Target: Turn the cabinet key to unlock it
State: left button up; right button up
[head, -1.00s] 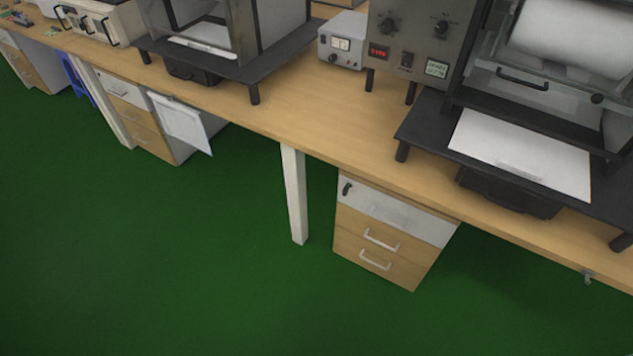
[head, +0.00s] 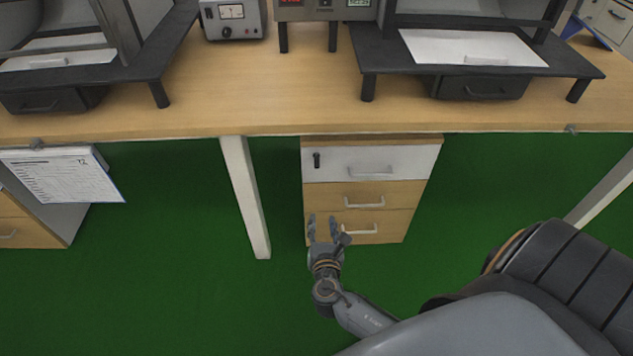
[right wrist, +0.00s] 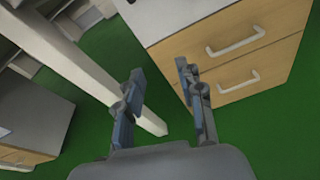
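The cabinet (head: 311,196) stands under the bench, with a white top drawer and two wooden drawers below, each with a pale handle. A small black key (head: 317,160) sits at the upper left of the white drawer front. My right gripper (head: 322,220) is open and empty, in front of the lower drawers and below the key in the head view. In the right wrist view its two fingers (right wrist: 160,78) are spread apart, with the cabinet (right wrist: 225,62) beyond them at the upper right. My left gripper is not in view.
The wooden bench top (head: 250,95) overhangs the cabinet. A white bench leg (head: 246,196) stands left of it. Green floor (head: 180,220) is open between the clipboard and the leg.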

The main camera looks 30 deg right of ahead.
jog(key=n+t+h+b, duration=0.1)
jog(key=n+t+h, duration=0.1)
send_near(317, 165)
jog(key=v, duration=0.4)
jog(key=b+x, duration=0.1)
jog(key=x, duration=1.1)
jog(key=shift+w+d+b, duration=0.2)
jog(key=shift+w+b, duration=0.1)
jog(key=shift+b, duration=0.05)
jog(key=shift+w+d+y, duration=0.25)
jog(key=shift+w+y, duration=0.15)
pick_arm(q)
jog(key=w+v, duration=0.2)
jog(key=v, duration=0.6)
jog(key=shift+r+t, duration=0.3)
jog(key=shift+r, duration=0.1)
pick_arm(e)
grip_shut()
